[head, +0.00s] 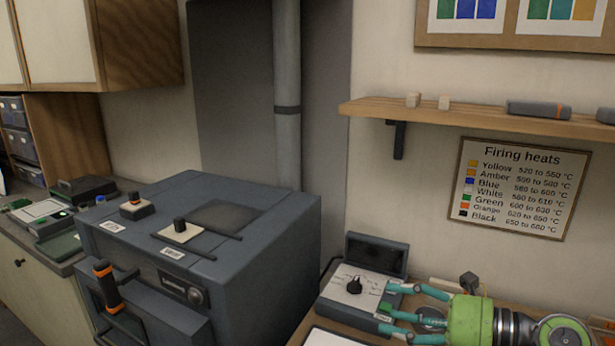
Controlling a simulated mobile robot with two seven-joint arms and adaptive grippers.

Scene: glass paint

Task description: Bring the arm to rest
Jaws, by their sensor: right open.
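My right gripper (385,308) reaches in from the lower right, with a green body and teal fingers. Its fingers are spread open and point left, with nothing seen between them. The fingertips are at the right side of a grey control box (333,295) with a black dial and a raised dark lid; whether they touch it I cannot tell. My left gripper is not in view.
A dark grey kiln (285,245) with knobs and an orange-banded handle (107,287) stands left of the control box. A wooden shelf (470,118) with small items and a firing heats sign (520,190) are on the wall. A counter with devices (50,215) lies far left.

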